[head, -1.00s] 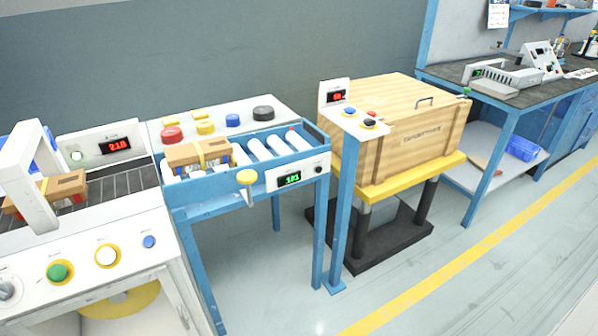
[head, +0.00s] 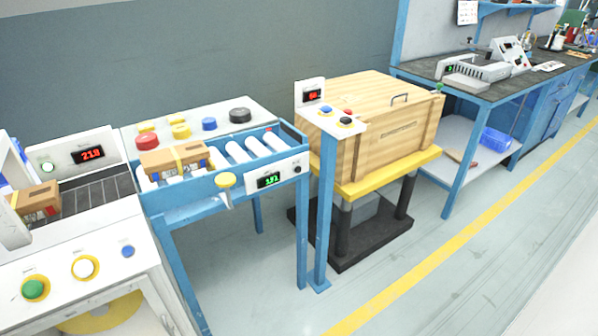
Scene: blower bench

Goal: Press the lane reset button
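The roller lane (head: 165,202) is a blue-framed table with white rollers, left of centre in the head view. Its front panel has a green-lit display (head: 268,180) and a small black button (head: 298,169). No label I can read says which control is the lane reset button. A taped brown carton (head: 174,161) lies on the rollers. My gripper is not in view.
A white machine with a green button (head: 35,289) and a white button (head: 85,267) stands left. Coloured caps, one black (head: 240,115), sit on the shelf behind the lane. A post panel (head: 338,119) and wooden crate (head: 375,130) stand right. Floor in front is clear.

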